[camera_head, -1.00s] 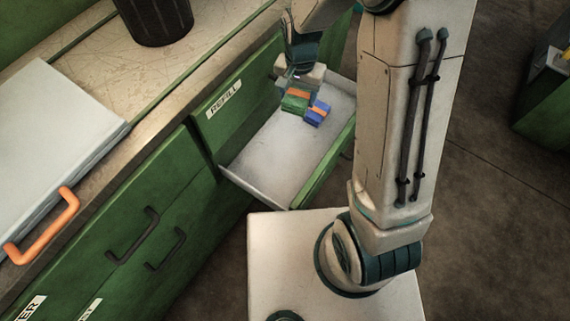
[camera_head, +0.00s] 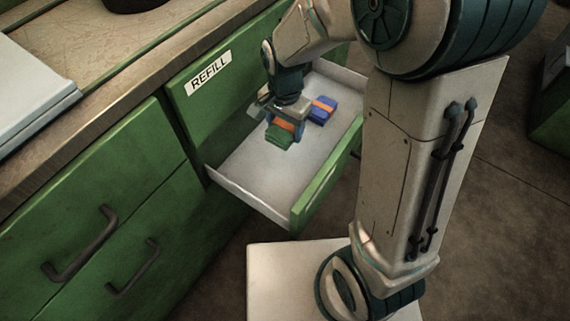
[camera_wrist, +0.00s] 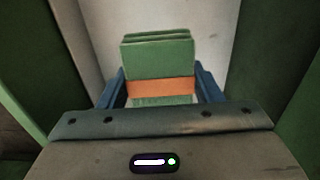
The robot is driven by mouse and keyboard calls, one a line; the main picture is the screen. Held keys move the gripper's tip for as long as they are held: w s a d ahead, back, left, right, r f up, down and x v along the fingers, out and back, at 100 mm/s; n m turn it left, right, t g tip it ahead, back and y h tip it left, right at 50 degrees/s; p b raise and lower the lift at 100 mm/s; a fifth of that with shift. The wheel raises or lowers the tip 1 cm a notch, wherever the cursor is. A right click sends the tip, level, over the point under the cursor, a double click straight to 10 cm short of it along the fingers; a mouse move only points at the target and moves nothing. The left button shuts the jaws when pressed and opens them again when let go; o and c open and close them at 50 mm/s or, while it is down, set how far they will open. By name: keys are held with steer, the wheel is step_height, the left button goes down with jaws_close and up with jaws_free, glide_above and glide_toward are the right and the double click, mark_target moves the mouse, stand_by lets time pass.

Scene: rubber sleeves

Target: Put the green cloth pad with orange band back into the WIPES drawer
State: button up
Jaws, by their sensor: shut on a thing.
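The green cloth pad with an orange band (camera_head: 281,136) is in my gripper (camera_head: 284,117), inside or just above an open drawer (camera_head: 241,178). In the wrist view the pad (camera_wrist: 160,57) stands between the two blue fingers of my gripper (camera_wrist: 161,92), which are shut on it at the orange band. A blue pad with an orange band (camera_head: 322,109) lies in the drawer just right of the green one. A label reading REFILL (camera_head: 209,73) is on the cabinet face beside the open drawer. I see no label reading WIPES.
The drawer's pale floor is bare toward its near end. Its green front (camera_head: 327,190) stands out from the cabinet. Closed green drawers with dark handles (camera_head: 81,243) are at the left, below a worn worktop (camera_head: 130,62).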

mark_target(285, 158)
step_height(285, 158, down, 10)
steer(key=b, duration=0.4)
steer(key=shift+f+b, duration=0.25)
steer(key=shift+b, duration=0.1)
steer(key=shift+f, duration=0.1)
steer(key=o, duration=0.9)
steer(key=shift+o, duration=0.2)
step_height(285, 158, up, 12)
steer(key=p, duration=0.5)
